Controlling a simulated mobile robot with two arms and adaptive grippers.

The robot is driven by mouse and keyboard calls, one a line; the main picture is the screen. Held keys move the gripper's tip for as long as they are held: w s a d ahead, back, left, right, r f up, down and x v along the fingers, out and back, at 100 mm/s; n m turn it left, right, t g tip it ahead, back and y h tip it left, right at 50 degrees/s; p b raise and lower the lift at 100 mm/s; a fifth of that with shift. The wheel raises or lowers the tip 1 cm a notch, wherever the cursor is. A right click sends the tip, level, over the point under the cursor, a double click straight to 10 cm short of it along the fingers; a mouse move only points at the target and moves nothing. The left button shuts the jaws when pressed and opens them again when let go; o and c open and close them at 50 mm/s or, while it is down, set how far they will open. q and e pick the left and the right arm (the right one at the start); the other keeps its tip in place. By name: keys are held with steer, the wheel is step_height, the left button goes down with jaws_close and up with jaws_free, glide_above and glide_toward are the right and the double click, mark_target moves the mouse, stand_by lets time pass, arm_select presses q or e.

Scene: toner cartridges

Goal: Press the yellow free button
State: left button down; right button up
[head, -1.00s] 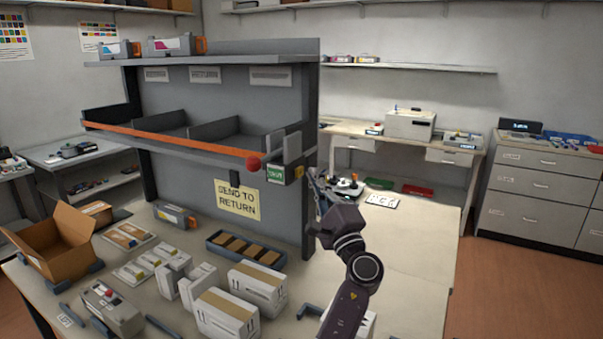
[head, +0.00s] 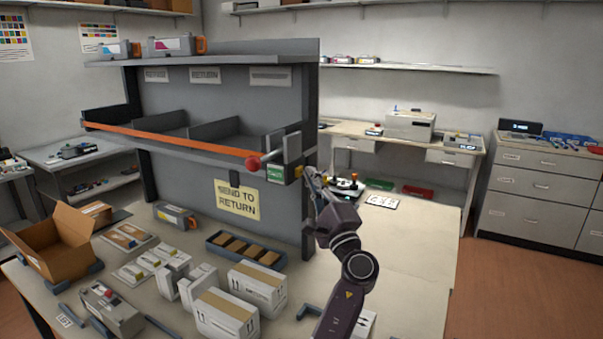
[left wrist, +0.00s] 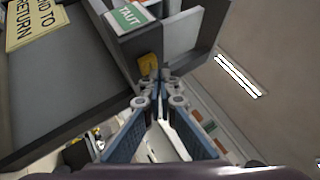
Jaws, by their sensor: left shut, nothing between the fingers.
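The yellow button (head: 298,170) sits on the right side of a small grey box at the right end of the rack, beside a green label (head: 275,175). In the left wrist view the yellow button (left wrist: 149,65) is just beyond my fingertips, and the label (left wrist: 131,17) reads "TAUT". My left gripper (head: 308,176) is shut and empty, its tips right by the button. I cannot tell whether they touch it. The left wrist view shows the closed fingers (left wrist: 161,74) too. My right gripper is not in view.
An orange strap (head: 170,140) runs along the rack shelf to a red knob (head: 253,164) by the box. A grey plate (head: 292,148) stands up at the box. White cartons (head: 225,315) and an open cardboard box (head: 62,250) are on the bench. The bench right of my arm is mostly clear.

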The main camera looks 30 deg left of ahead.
arm_select(q)
steer(key=shift+a, duration=0.65)
stand_by(0.3)
steer(key=shift+d, duration=0.15)
steer(key=shift+d+b, duration=0.5)
steer(key=shift+d, duration=0.35)
steer(key=d+b, duration=0.2)
steer(key=d, duration=0.3)
steer(key=shift+w, duration=0.15)
stand_by(0.5)
